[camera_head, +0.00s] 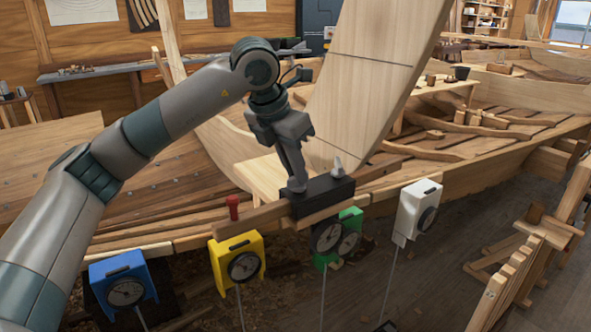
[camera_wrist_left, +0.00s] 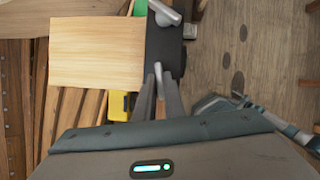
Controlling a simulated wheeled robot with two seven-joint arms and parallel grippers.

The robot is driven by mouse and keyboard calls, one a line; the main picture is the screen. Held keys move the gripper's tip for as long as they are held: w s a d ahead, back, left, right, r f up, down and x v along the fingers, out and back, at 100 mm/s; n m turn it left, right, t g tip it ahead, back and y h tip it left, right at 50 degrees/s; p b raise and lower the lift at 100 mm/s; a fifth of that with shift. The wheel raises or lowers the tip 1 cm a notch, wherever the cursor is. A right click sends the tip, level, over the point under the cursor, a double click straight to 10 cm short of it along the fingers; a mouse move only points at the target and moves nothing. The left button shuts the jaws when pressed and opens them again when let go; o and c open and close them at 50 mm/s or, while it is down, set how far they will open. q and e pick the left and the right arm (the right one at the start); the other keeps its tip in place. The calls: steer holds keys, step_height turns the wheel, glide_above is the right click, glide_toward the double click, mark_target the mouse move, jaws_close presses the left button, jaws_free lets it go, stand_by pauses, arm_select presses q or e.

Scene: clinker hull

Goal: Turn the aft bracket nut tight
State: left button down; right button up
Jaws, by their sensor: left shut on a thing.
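A black bracket block (camera_head: 328,196) sits on a wooden rail at the hull's edge. A grey nut with an upright wing (camera_head: 338,169) stands on its right end, and this nut shows at the top of the left wrist view (camera_wrist_left: 164,12). My left gripper (camera_head: 297,186) points down onto the bracket's left end. In the left wrist view its fingertips (camera_wrist_left: 158,76) are shut on a second small grey nut (camera_wrist_left: 158,68), mostly hidden between them. Which end is aft I cannot tell. My right gripper is not in view.
Dial boxes on thin rods stand in front of the rail: blue (camera_head: 123,277), yellow (camera_head: 236,258), green (camera_head: 352,216) and white (camera_head: 419,205). A red peg (camera_head: 233,207) stands left of the bracket. A tall pale plank (camera_head: 372,75) rises behind. Floor at the right is partly clear.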

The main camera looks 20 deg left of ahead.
arm_select(q)
steer(key=shift+f+m, duration=0.1)
steer(key=shift+m, duration=0.2)
steer(key=m+h+b, duration=0.1)
steer(key=m, duration=0.2)
steer(key=shift+w+a+g+b, duration=0.1)
steer(key=shift+g+b, duration=0.2)
steer(key=shift+g, duration=0.1)
steer(key=shift+m+h, duration=0.3)
steer(key=shift+m, duration=0.3)
steer(key=shift+w+m+g, duration=0.1)
steer(key=shift+m+g, duration=0.3)
steer(key=shift+m, duration=0.4)
steer(key=shift+a+m+g+h, duration=0.1)
steer(key=shift+m+g+h, duration=0.2)
steer(key=shift+m, duration=0.9)
steer(key=c, duration=1.9)
jaws_free()
steer(key=shift+c, duration=0.2)
steer(key=shift+o, duration=0.5)
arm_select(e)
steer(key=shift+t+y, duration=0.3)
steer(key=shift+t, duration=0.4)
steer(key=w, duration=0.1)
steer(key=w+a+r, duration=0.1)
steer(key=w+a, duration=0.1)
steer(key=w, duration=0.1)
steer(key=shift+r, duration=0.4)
